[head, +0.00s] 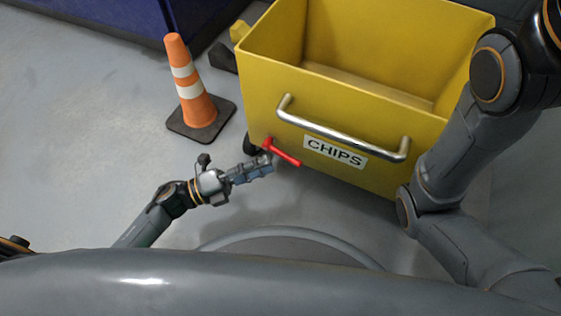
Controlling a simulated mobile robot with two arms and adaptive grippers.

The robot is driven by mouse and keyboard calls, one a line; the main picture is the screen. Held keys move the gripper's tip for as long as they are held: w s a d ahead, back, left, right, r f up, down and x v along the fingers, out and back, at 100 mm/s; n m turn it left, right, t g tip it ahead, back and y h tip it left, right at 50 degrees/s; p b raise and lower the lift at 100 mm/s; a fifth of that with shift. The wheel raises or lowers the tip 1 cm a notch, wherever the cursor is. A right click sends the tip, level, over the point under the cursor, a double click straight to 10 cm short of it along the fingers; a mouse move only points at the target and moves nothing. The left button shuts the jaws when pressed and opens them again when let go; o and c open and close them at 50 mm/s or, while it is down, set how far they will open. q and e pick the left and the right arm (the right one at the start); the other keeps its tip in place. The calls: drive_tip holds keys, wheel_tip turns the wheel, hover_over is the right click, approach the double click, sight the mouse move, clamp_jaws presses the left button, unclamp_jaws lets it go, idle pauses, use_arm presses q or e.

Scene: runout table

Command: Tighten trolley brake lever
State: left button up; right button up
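The trolley (300,97) is a yellow open bin with a metal handle bar (343,131) and a "CHIPS" label on its near side. A red brake lever (284,154) sticks out low at its left front, by a dark wheel. My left gripper (267,163) is at the lever's left end, its fingers close together beside or around it. I cannot tell whether they touch or grip the lever. My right arm (445,150) stands at the right, in front of the trolley's right side. Its gripper is not in view.
An orange and white traffic cone (191,88) stands on a dark base left of the trolley. A blue cabinet (135,15) is at the back left. The grey floor (75,130) at the left is clear. The bin looks empty inside.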

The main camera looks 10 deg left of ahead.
use_arm(q)
drive_tip(key=b+x, duration=0.1)
drive_tip(key=x, duration=0.4)
drive_tip(key=shift+d, duration=0.1)
clamp_jaws()
